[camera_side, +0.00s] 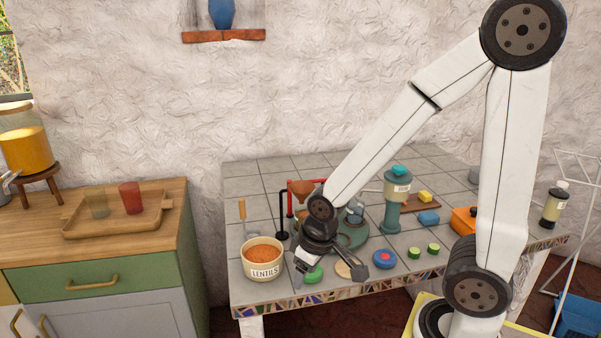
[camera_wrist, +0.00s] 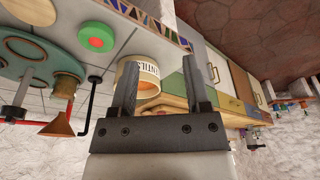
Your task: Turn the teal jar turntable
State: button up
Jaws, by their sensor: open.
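The teal turntable (camera_side: 361,238) lies on the tiled counter, partly hidden behind my arm in the side view. In the wrist view its teal disc (camera_wrist: 12,68) shows at the left edge, cut off, with ringed tops and a tan round piece on it. My gripper (camera_side: 328,276) is open and empty, low over the front of the counter, in front of the turntable and apart from it. In the wrist view my gripper (camera_wrist: 160,62) has its two dark fingers spread, with the lentils tub (camera_wrist: 147,82) beyond them.
The lentils tub (camera_side: 263,258) stands left of my gripper. A green disc (camera_side: 314,274) lies close below it. A copper funnel (camera_wrist: 57,126) and black hooked post (camera_wrist: 88,101) stand near the turntable.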

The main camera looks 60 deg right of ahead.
dwell(0.4)
jog(key=shift+o, duration=1)
jog(key=w+d+r+m+g, duration=0.1)
jog(key=w+d+r+m, duration=0.1)
jog(key=w+d, duration=0.4)
jog(key=w+d+r+m, duration=0.2)
jog(key=w+d+m, duration=0.15)
jog(key=d, duration=0.45)
jog(key=d+r+m, duration=0.1)
jog(key=d, duration=0.4)
jog(key=d+r+m+g, duration=0.1)
jog(key=d+r, duration=0.1)
jog(key=d, duration=0.4)
jog(key=d+r+m, duration=0.1)
jog(key=d, duration=0.4)
jog(key=shift+w+d+r+m+g, duration=0.2)
jog(key=shift+d+m+g, duration=0.1)
jog(key=shift+d, duration=0.1)
jog(key=shift+f, duration=3.9)
